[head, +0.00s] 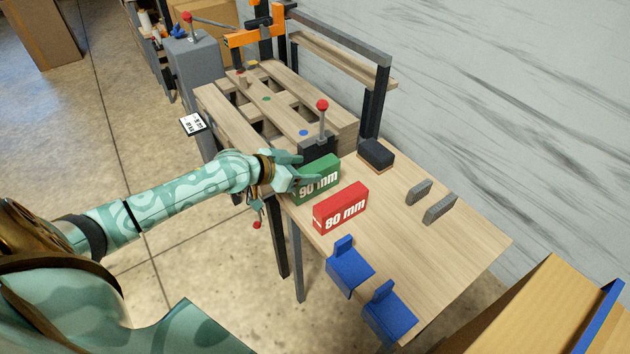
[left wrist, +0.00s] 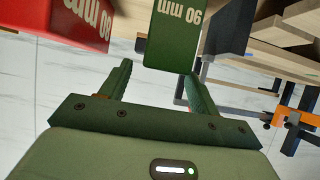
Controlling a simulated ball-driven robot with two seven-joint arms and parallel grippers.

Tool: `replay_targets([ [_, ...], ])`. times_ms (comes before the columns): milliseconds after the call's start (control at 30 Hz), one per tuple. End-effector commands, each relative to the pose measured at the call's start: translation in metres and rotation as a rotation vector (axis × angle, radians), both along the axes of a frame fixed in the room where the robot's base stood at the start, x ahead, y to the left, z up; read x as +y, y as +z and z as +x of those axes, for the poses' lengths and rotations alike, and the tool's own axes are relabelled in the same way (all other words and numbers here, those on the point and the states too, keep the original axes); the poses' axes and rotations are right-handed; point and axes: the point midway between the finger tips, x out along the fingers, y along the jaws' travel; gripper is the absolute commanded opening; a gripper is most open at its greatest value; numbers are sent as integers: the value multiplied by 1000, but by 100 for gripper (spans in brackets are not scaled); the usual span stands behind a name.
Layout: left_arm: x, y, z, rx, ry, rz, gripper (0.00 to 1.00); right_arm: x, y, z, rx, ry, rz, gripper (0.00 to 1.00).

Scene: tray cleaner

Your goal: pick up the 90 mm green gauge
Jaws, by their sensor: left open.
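The green gauge (head: 318,180), marked "90 mm", stands on the wooden table beside the red gauge. My left gripper (head: 296,176) is at its left end, with the fingers close to it. In the left wrist view the green gauge (left wrist: 175,38) lies ahead of the open fingers of my left gripper (left wrist: 155,85), roughly between their tips; contact cannot be told. The red gauge (head: 341,208), marked "80 mm", is nearer the front of the table and also shows in the left wrist view (left wrist: 68,30). My right gripper is not in view.
Two blue holders (head: 350,268) stand at the table's front edge. A dark block (head: 376,154) and two grey pieces (head: 419,192) are at the back. A red-knobbed lever (head: 322,108) rises behind the green gauge. The table's (head: 450,250) right part is clear.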

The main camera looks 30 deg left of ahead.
Motion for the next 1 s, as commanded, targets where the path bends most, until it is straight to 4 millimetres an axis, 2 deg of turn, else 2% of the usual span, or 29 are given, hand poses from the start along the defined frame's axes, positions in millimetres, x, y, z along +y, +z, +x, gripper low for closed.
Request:
replay_targets([
  [200,-13,-18,28,0,1,-2,62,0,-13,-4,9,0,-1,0],
  [467,-14,-18,32,-1,0,1,62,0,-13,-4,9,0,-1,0],
  [500,-14,-18,32,0,1,0,59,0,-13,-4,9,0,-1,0],
  [700,-14,-18,32,0,1,0,6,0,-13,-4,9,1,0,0],
  [1000,-14,-15,32,-3,1,1,6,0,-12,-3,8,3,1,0],
])
